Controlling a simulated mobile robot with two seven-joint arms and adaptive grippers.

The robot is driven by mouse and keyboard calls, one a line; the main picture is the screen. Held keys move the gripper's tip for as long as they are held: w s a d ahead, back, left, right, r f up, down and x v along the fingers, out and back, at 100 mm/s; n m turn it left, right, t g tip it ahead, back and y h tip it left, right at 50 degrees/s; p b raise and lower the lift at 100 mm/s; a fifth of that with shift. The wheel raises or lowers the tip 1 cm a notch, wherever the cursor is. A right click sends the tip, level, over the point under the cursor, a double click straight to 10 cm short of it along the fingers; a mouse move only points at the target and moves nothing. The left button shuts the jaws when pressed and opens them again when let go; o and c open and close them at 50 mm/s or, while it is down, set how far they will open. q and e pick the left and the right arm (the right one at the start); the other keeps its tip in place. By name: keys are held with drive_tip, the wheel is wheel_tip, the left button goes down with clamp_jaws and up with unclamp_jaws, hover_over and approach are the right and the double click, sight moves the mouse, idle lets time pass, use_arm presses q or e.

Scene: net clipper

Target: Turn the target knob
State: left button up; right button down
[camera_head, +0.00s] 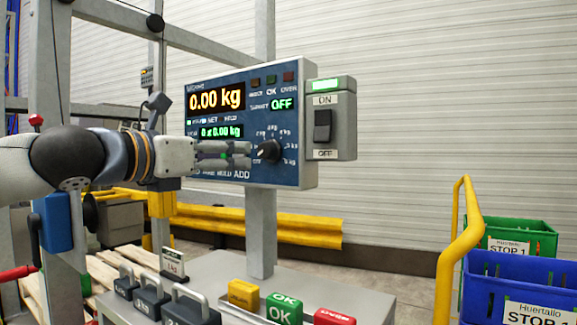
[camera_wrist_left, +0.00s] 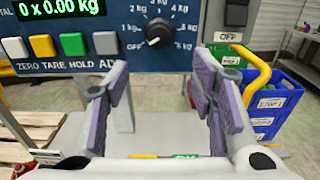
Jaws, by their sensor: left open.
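The target knob (camera_head: 270,151) is a round black dial on the blue front of a scale display box (camera_head: 245,80), ringed by kg marks. It also shows in the left wrist view (camera_wrist_left: 159,33), its white pointer toward the lower left. The main readout shows 0.00 kg and the target readout (camera_head: 283,104) shows OFF. My left gripper (camera_head: 248,155) is open and empty, to the left of the knob in the head view. In the left wrist view its two purple-padded fingers (camera_wrist_left: 158,80) stand apart, below and to either side of the knob, without visible contact. My right gripper is not in view.
An ON/OFF switch box (camera_head: 332,118) is fixed to the display's right side. A grey post (camera_head: 261,235) carries the display above a platform (camera_head: 225,275) with weights and coloured blocks. A yellow rail (camera_head: 456,240) and blue crate (camera_head: 520,275) stand at the right.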

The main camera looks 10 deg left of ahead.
sight(263, 150)
use_arm(q)
drive_tip(key=x, duration=0.6)
drive_tip(key=r+x, duration=0.1)
drive_tip(key=x, duration=0.2)
drive_tip(key=shift+w+d+r, duration=0.1)
drive_tip(key=shift+w, duration=0.1)
drive_tip(key=shift+w+d, duration=0.2)
drive_tip(key=shift+w, duration=0.4)
drive_tip(key=c, duration=1.1)
